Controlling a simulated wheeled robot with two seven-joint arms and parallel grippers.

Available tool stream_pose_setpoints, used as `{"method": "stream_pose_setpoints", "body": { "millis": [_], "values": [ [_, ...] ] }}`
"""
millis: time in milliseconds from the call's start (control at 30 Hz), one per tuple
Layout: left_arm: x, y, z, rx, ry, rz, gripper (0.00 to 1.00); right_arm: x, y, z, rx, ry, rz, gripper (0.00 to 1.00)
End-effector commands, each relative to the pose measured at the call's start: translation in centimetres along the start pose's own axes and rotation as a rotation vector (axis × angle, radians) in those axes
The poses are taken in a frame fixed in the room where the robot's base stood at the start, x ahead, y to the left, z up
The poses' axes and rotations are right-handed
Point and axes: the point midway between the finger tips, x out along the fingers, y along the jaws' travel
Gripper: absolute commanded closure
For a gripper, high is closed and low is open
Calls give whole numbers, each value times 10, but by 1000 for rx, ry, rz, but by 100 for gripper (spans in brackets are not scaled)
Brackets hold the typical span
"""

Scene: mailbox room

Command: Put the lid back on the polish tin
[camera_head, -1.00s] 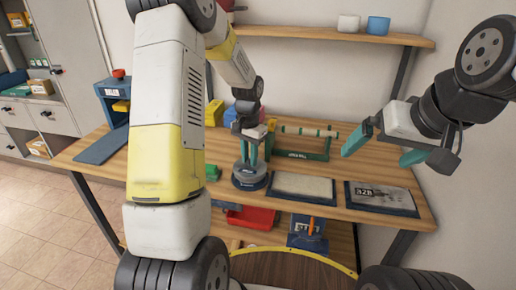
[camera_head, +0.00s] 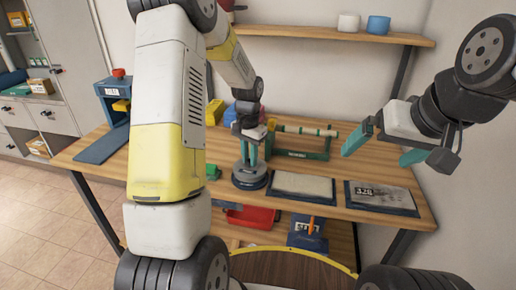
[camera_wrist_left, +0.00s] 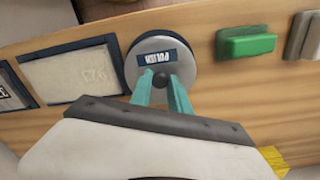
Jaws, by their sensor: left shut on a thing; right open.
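The round dark-blue polish tin (camera_head: 250,184) stands near the front edge of the wooden bench. Its grey lid (camera_wrist_left: 137,62), with a blue POLISH label and a dark knob, appears within the tin's blue rim in the left wrist view. Lid and tin look in line, but I cannot tell whether the lid is fully seated. My left gripper (camera_head: 251,163) points down over the tin, its teal fingers (camera_wrist_left: 163,85) shut on the lid's knob. My right gripper (camera_head: 384,148) is open and empty, above the bench's right side.
Two dark-framed pads, a pale one (camera_head: 303,186) and a grey one (camera_head: 381,196), lie right of the tin. A green block (camera_head: 212,172) sits left of it. A green rack (camera_head: 303,153) stands behind. A red bin (camera_head: 250,216) is under the bench top.

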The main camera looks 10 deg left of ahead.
Motion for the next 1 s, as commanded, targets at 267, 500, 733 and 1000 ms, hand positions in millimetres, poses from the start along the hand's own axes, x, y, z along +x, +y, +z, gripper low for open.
{"method": "stream_pose_setpoints", "body": {
  "millis": [267, 500, 733, 1000],
  "values": [
    [0, 0, 0, 0, 0, 0, 70, 0, 0, 0, 0, 0, 0, 0],
    [0, 0, 0, 0, 0, 0, 52, 0, 0, 0, 0, 0, 0, 0],
    [0, 0, 0, 0, 0, 0, 31, 0, 0, 0, 0, 0, 0, 0],
    [0, 0, 0, 0, 0, 0, 31, 0, 0, 0, 0, 0, 0, 0]
  ]
}}
